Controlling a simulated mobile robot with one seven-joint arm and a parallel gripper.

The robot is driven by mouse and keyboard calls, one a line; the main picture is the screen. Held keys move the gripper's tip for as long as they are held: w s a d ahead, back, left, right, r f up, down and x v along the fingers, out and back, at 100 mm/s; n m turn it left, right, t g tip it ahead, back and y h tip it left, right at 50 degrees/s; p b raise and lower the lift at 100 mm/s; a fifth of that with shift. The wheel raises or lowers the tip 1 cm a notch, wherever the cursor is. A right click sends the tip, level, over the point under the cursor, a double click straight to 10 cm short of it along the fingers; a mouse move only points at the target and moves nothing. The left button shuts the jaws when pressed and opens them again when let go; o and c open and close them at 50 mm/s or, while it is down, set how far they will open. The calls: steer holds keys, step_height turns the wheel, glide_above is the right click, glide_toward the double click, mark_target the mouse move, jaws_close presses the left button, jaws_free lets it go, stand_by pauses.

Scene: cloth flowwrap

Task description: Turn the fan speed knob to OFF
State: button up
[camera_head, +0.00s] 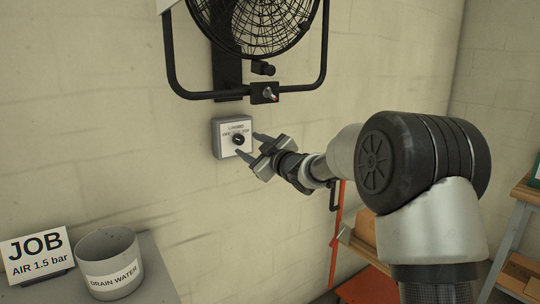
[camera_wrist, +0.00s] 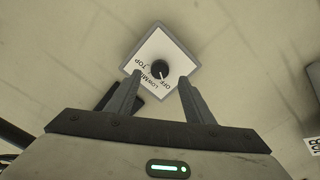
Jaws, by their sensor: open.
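The fan speed knob (camera_head: 238,139) is a round black knob on a white-faced grey box (camera_head: 218,150) on the wall. Its plate carries the labels OFF, LOW, MID and TOP. The knob (camera_wrist: 159,69) also shows in the wrist view, where the plate's print appears turned over. A small pale mark shows on it, but I cannot tell surely which label it points at. My gripper (camera_head: 250,145) is open in front of the box. In the wrist view its two fingers (camera_wrist: 159,79) stand apart, one on each side of the knob in the picture; contact is not visible.
A black caged fan (camera_head: 262,22) hangs on a tubular bracket above the box. A grey DRAIN WATER bucket (camera_head: 110,262) and a JOB sign (camera_head: 38,256) stand on a surface at lower left. A red stand (camera_head: 341,230) and a bench are at right. The wall beside the box is bare.

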steer(key=p+v, duration=0.1)
steer(key=v, duration=1.1)
steer(key=shift+s+d, duration=0.15)
steer(key=s+d+m+g+h, duration=0.3)
steer(key=s+d+m+h, duration=0.75)
steer(key=s+d, duration=0.45)
steer(key=s+a+f+m+g, duration=0.1)
steer(key=s+f+m+g, duration=0.2)
steer(key=s, duration=0.8)
steer(key=s+a+f+g, duration=0.1)
steer(key=s+f+g, duration=0.3)
steer(key=s, duration=0.6)
step_height(320, 180, up, 24)
steer(key=s+p, duration=0.2)
steer(key=p, duration=2.4)
steer(key=shift+a+t, duration=0.2)
steer(key=shift+t, duration=0.1)
